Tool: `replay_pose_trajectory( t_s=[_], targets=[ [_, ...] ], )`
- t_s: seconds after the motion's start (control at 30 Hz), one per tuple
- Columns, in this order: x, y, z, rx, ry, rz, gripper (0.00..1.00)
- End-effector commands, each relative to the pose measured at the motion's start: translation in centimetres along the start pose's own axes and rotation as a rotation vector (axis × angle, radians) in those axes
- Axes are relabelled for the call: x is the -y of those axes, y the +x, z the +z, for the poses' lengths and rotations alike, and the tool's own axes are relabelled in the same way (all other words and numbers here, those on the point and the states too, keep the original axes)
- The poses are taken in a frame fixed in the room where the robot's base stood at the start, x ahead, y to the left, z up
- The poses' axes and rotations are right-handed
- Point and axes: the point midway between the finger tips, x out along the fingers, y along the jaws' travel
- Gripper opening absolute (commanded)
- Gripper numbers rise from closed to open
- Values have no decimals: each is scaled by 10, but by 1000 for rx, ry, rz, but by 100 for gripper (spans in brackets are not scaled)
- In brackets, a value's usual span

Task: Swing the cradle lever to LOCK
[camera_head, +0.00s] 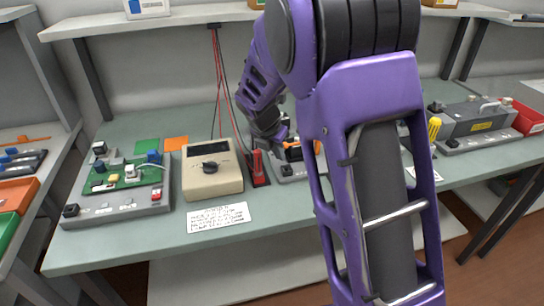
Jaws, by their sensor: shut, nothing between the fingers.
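A grey cradle-like fixture (288,174) stands on the bench, partly hidden behind my purple arm. A dark part with orange on it (294,152) shows on the fixture. I cannot make out the lever or any LOCK mark from here. My gripper (275,138) is dark grey, points down and is shut and empty. It is at the upper left of the fixture; whether it touches anything there is too small to tell.
A beige meter (212,168) with a dial, red probes (258,167) and a printed card (218,217) are left of the fixture. A green circuit board on a grey base (115,207) stands further left. A grey machine (475,122) and yellow-handled tool (434,128) are at right.

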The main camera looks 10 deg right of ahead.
Motion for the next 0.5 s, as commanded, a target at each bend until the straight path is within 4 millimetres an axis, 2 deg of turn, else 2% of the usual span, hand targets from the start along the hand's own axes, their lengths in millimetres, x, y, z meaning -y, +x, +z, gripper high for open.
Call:
replay_pose_trajectory(
  t_s=[0.17, 0.5],
  targets=[
    [0, 3, 10, -1, 0, -1, 0],
    [0, 3, 11, -1, 0, 0, 0]
  ],
)
